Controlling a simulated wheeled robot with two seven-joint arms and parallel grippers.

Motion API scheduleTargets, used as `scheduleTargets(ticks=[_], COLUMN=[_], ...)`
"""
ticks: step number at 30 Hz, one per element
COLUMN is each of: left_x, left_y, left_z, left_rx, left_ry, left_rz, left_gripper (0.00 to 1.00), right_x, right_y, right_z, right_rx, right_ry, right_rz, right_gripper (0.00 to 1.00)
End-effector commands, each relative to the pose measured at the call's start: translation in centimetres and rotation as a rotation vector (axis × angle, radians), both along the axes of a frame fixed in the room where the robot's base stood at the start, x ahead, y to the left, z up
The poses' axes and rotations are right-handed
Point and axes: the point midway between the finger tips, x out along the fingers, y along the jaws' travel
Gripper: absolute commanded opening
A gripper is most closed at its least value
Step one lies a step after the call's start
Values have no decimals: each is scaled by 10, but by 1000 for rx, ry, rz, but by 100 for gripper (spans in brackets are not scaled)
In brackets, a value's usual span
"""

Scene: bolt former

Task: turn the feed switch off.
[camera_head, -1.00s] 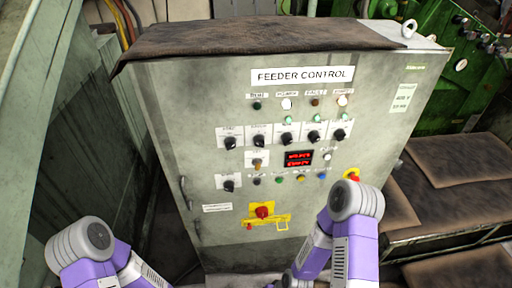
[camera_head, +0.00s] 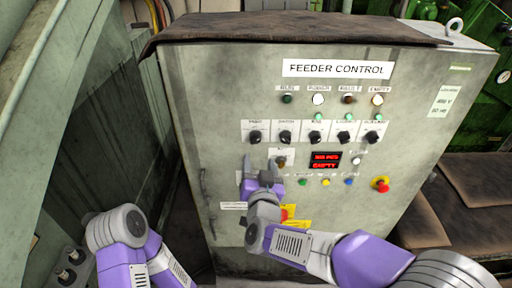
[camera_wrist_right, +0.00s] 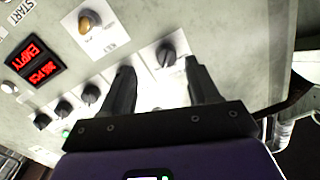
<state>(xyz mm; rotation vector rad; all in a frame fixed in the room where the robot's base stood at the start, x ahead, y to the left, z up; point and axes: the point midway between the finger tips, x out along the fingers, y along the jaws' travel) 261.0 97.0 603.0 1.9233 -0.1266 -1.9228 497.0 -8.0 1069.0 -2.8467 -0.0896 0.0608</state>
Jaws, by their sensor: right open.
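The feeder control panel (camera_head: 215,105) fills the middle of the head view, with a row of black knobs above the red display. The labels are too small for me to tell which knob is the feed switch. My right gripper (camera_head: 260,164) is open in front of the panel's left part, just below the leftmost knob (camera_head: 255,137) of that row. In the right wrist view the gripper (camera_wrist_right: 158,72) shows a black knob (camera_wrist_right: 167,55) between and just beyond its fingertips, apparently that leftmost one. The fingers hold nothing. My left gripper is out of view.
A brass-coloured knob (camera_head: 281,162) sits close beside the right gripper. Several coloured buttons line the panel below the display (camera_head: 325,160). My right forearm covers the lower panel, partly hiding a yellow plate (camera_head: 298,224).

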Motion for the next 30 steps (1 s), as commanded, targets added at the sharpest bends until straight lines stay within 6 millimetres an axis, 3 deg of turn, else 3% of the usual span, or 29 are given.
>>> scheduleTargets(ticks=[5, 18, 30], left_x=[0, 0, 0], left_y=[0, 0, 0], left_z=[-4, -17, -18], left_rx=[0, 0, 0], left_ry=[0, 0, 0], left_rz=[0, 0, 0], left_gripper=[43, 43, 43], right_x=[3, 63, 71], right_y=[3, 7, 7], right_z=[15, 14, 15], right_rx=[22, 20, 21], right_ry=[-34, -33, -32], right_rz=[-7, -6, -4], right_gripper=[60, 60, 60])
